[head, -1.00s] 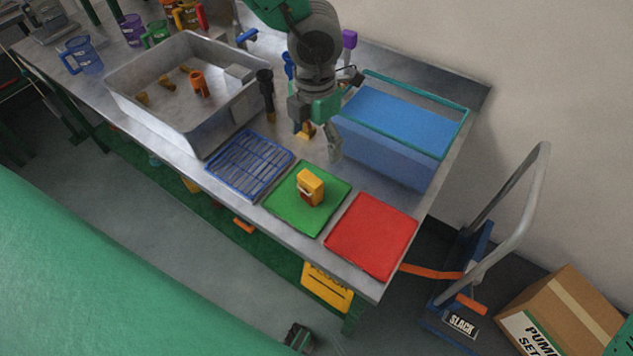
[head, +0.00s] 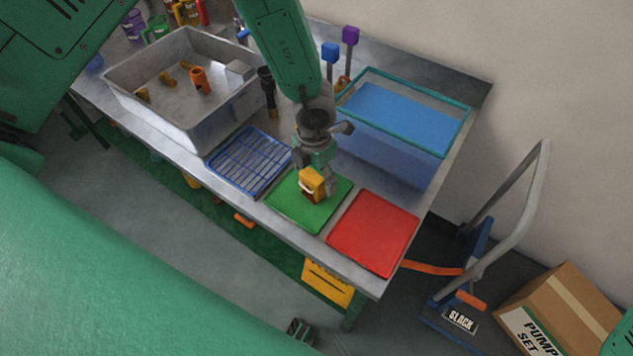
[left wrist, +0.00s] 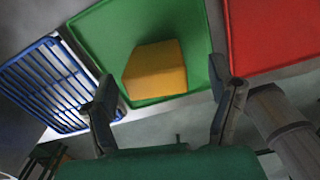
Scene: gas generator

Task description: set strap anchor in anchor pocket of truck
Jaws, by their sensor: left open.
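The hand truck (head: 482,262) stands on the floor right of the table, with a grey bent handle, blue frame and a SLACK label (head: 461,320). An orange strap (head: 430,268) runs from the table's side to the truck. An orange piece (head: 471,300) lies at the truck's lower part; I cannot tell whether it is the strap anchor. No anchor pocket can be made out. My left gripper (head: 313,172) is over the green tray, open around or just above a yellow block (head: 311,187). In the left wrist view the block (left wrist: 155,70) lies beyond the two spread fingers (left wrist: 165,105). My right gripper does not show.
The green tray (head: 286,206) lies between a blue rack (head: 232,178) and a red tray (head: 374,234). A grey basin (head: 150,105) and a blue bin with a teal rim (head: 450,147) stand behind. A cardboard box (head: 575,300) sits right of the truck.

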